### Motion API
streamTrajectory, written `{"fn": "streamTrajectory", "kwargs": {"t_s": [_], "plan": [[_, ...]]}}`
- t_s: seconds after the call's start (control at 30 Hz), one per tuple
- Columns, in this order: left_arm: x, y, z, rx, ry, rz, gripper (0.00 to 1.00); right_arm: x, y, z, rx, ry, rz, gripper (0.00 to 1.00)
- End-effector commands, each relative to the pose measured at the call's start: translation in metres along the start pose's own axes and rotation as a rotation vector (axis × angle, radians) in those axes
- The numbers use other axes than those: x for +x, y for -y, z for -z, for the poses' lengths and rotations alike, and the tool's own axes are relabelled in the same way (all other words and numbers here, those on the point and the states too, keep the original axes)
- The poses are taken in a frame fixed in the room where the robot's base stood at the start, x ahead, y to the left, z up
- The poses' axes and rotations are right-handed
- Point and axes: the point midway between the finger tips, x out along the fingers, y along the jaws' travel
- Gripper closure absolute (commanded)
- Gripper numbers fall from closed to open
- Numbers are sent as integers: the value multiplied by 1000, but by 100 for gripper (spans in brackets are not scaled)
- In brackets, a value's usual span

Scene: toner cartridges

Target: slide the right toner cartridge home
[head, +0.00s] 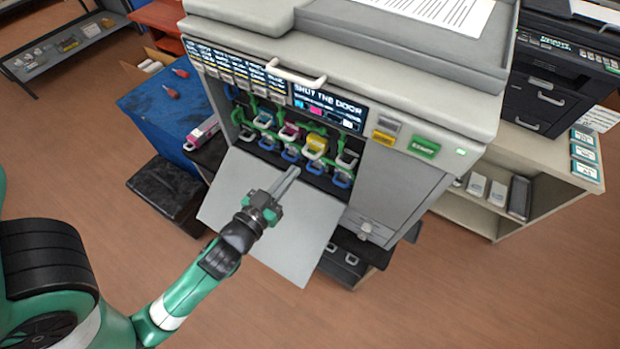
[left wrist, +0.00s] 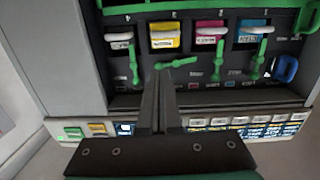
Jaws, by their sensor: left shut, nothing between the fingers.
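The printer's open front bay holds a row of toner cartridges. The right toner cartridge (head: 347,160) is dark with a pale handle, at the right end of the row. It shows at the left end of the row in the left wrist view (left wrist: 118,40), which looks upside down. To its left are a yellow cartridge (head: 316,146), a magenta one (head: 289,132) and a cyan one (head: 263,119). My left gripper (head: 292,173) is shut and empty, over the lowered door and in front of the bay, apart from the cartridges. My right gripper is out of view.
The lowered grey door (head: 295,235) juts out below the bay. Green levers (left wrist: 133,62) and blue handles (head: 342,179) sit around the cartridges. A loose magenta cartridge (head: 203,131) lies left of the printer. The display (head: 328,105) reads "SHUT THE DOOR".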

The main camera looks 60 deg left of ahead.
Motion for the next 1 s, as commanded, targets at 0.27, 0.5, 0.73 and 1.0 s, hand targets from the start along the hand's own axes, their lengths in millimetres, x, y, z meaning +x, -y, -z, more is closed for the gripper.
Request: {"fn": "streamTrajectory", "kwargs": {"t_s": [0.27,0.5,0.73,1.0], "plan": [[-25,16,-28,26,81,25,100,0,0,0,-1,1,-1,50],[-12,16,-25,27,78,27,100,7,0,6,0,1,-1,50],[25,17,-28,26,77,27,100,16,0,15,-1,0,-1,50],[56,18,-32,28,76,25,100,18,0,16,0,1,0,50]]}}
